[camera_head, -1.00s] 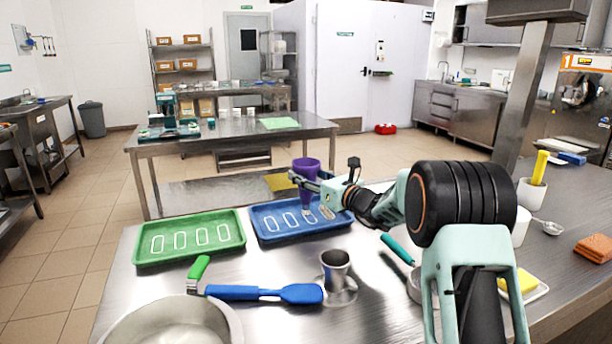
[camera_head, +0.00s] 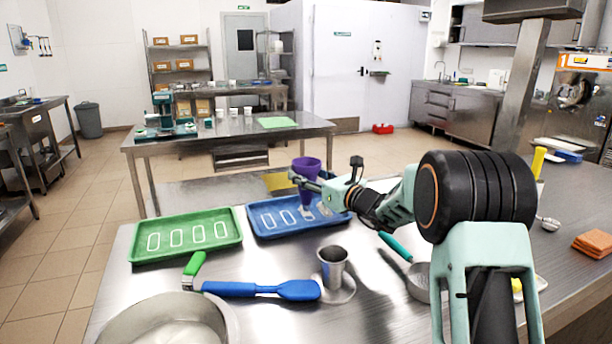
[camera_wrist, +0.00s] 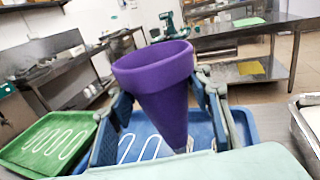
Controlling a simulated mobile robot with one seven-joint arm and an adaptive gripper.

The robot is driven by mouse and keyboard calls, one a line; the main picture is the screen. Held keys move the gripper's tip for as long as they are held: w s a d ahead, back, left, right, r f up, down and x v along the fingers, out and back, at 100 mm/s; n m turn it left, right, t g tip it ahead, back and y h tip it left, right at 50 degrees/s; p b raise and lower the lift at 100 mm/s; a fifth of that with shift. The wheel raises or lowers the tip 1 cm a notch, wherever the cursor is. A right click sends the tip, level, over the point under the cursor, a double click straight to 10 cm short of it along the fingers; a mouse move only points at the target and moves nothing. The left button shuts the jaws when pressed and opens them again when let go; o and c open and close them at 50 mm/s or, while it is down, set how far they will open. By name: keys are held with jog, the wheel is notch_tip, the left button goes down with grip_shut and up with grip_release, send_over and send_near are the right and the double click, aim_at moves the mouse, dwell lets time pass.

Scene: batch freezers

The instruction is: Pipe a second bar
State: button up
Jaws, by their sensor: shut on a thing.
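My gripper (camera_head: 313,183) is shut on a purple piping cone (camera_head: 306,165), held upright with its wide mouth up. In the wrist view the purple cone (camera_wrist: 157,85) sits between both fingers, its tip pointing down. The cone's tip is over the right half of the blue tray (camera_head: 262,236). That tray has a row of white bar outlines; the two left ones are empty. The rightmost outline (camera_head: 324,208) looks filled with a pale bar. The outline under the tip looks at least partly filled. The tip's exact height is hard to tell.
A green tray (camera_head: 140,258) with white outlines lies to the left. An orange cloth (camera_head: 594,245) lies at right.

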aim_at(309, 164)
dwell(0.7)
jog(key=shift+s+d+b, duration=0.25)
jog(key=shift+s+b, duration=0.05)
jog(key=shift+s, duration=0.25)
jog(key=shift+s+d+b, duration=0.2)
jog(key=shift+s+b, duration=0.05)
jog(key=shift+s, duration=0.3)
jog(key=shift+r, duration=0.1)
jog(key=shift+r+p, duration=1.4)
jog(key=shift+r, duration=0.85)
